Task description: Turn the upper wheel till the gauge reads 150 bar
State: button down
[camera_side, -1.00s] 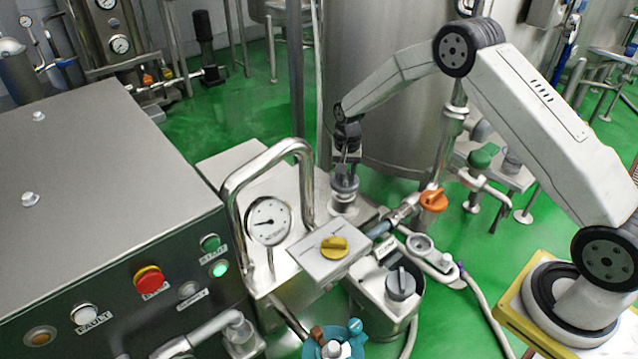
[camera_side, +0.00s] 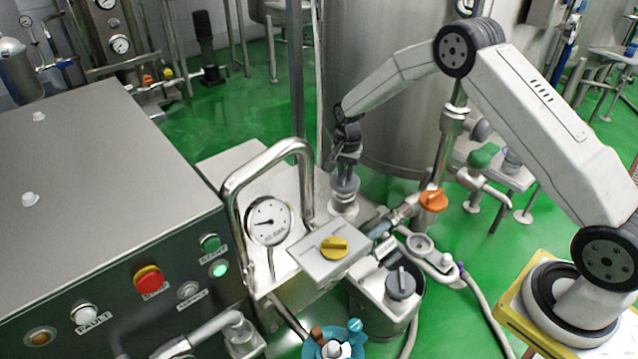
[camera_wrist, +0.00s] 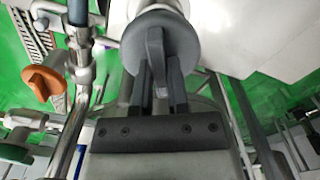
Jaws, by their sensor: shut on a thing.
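The upper wheel (camera_side: 344,187) is a round grey knob on top of a metal fitting, behind the gauge's block in the side view. In the wrist view the wheel (camera_wrist: 187,38) shows as a grey disc with a raised bar across it. My gripper (camera_side: 346,173) points down onto the wheel in the side view. In the wrist view the fingers of my gripper (camera_wrist: 161,80) stand on either side of the bar, shut on it. The round white gauge (camera_side: 268,221) faces the side camera. Its dark needle points left, about level; its figures are too small to read.
A bent steel tube handle (camera_side: 232,190) arches beside the gauge. A yellow knob (camera_side: 334,247) sits on the box in front, and another grey knob (camera_side: 400,284) is lower right. An orange handle (camera_side: 433,200) stands right of the wheel; a large steel tank (camera_side: 385,110) is behind.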

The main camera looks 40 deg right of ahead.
aim_at(345, 173)
jog(key=m, duration=0.5)
jog(key=shift+m, duration=0.3)
dwell(0.4)
jog(key=c, duration=0.6)
grip_release()
jog(key=shift+r, duration=3.9)
